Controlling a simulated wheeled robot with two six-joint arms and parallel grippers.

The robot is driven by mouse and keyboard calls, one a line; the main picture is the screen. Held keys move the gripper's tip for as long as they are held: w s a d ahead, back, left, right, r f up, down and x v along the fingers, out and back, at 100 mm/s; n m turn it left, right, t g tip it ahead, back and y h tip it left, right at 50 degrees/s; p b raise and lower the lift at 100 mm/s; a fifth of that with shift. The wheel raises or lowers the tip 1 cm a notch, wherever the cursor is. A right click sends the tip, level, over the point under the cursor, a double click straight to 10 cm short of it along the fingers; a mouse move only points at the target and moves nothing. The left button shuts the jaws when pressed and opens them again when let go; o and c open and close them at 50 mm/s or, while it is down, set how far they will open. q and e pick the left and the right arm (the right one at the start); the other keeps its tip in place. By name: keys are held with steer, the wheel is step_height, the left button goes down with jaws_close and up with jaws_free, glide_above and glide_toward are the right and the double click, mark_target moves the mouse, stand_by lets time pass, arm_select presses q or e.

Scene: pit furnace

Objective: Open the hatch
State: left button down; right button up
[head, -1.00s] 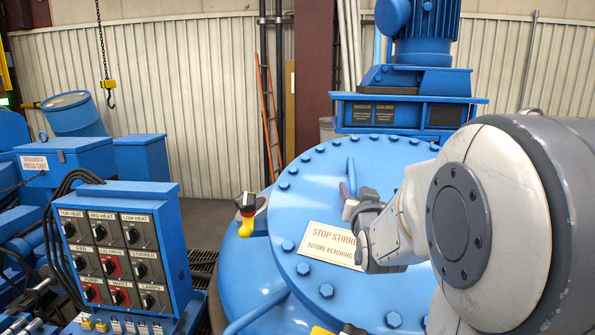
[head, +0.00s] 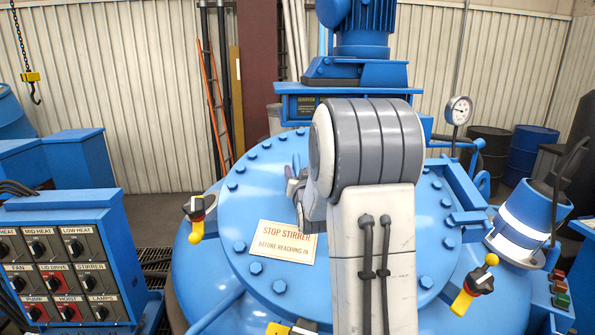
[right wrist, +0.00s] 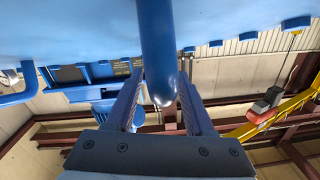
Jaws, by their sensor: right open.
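The hatch is a round blue lid (head: 225,205) with bolts around its rim, on top of the blue furnace. A sign (head: 287,241) on it reads "STOP STIRRER BEFORE REACHING IN". My right gripper (head: 294,187) is over the lid behind the sign, partly hidden by my own arm. In the right wrist view, a blue bar handle (right wrist: 157,45) reaches down between the two fingers of my right gripper (right wrist: 158,98). The fingers stand apart on either side of the bar, with gaps showing. My left gripper is not in view.
Yellow-handled clamps (head: 197,222) (head: 470,285) sit at the lid's edge. A blue motor unit (head: 362,60) stands behind the lid. A switch panel (head: 68,262) stands at left. A gauge (head: 459,110) and a blue cylinder (head: 524,218) are at right.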

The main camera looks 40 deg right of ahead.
jaws_close()
stand_by(1.4)
